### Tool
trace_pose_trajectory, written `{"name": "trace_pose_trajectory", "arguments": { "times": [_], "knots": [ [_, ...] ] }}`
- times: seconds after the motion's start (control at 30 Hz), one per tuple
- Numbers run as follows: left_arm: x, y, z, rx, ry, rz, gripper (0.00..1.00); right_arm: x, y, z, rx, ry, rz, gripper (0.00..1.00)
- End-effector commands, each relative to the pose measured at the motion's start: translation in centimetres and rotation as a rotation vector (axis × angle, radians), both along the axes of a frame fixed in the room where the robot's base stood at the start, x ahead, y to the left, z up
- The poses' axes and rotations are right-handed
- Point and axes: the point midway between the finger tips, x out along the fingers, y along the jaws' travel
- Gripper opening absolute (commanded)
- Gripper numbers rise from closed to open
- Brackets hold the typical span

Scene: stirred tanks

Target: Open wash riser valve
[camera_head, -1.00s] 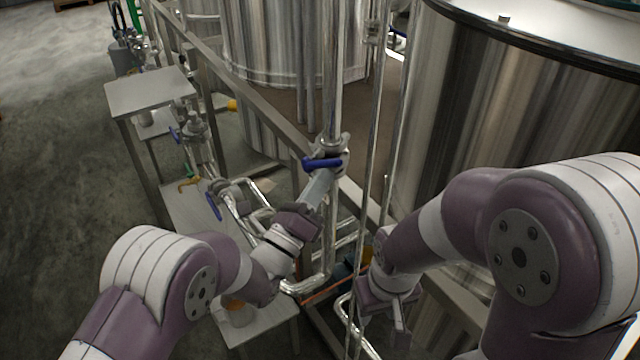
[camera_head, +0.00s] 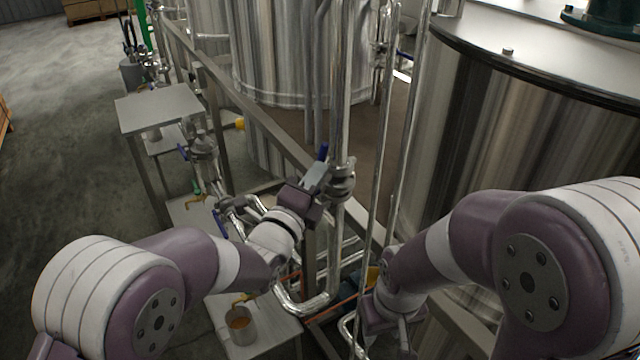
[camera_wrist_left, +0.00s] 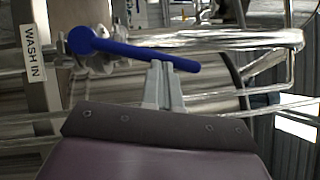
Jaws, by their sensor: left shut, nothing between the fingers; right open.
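The wash riser valve (camera_head: 342,180) sits on an upright steel pipe in the middle of the head view. Its blue lever (camera_head: 322,152) points upward, roughly along the pipe. In the left wrist view the blue lever (camera_wrist_left: 140,52) runs from its pivot to the right, slightly tilted. My left gripper (camera_head: 318,176) is shut and empty at the valve. In the wrist view its fingertips (camera_wrist_left: 160,68) are at the lever's lower edge; whether they touch cannot be told. My right gripper (camera_head: 388,322) is open and low at the centre right, beside pipes, partly hidden.
A "WASH IN" label (camera_wrist_left: 33,53) is beside the valve in the wrist view. Thin upright pipes (camera_head: 381,150) stand between my arms. A large steel tank (camera_head: 500,130) is at right. A metal frame rail (camera_head: 255,115) runs behind. A mug (camera_head: 240,325) stands on a low shelf.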

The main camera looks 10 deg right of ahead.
Motion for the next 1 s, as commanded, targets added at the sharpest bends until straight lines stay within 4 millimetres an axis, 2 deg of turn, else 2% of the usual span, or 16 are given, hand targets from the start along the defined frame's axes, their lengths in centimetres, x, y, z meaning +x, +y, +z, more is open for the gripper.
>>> {"name": "trace_pose_trajectory", "arguments": {
  "times": [0.4, 1.0],
  "knots": [
    [1.3, 0.5, 0.8, -0.054, 0.15, 0.0, 0.0, 0.0, 0.0, 0.5, 0.0, 0.0, 0.0, 0.43],
    [1.4, 0.5, 0.7, -0.059, 0.168, -0.001, 0.0, 0.0, 0.0, 0.5, 0.0, 0.0, 0.0, 0.43]
  ]
}}
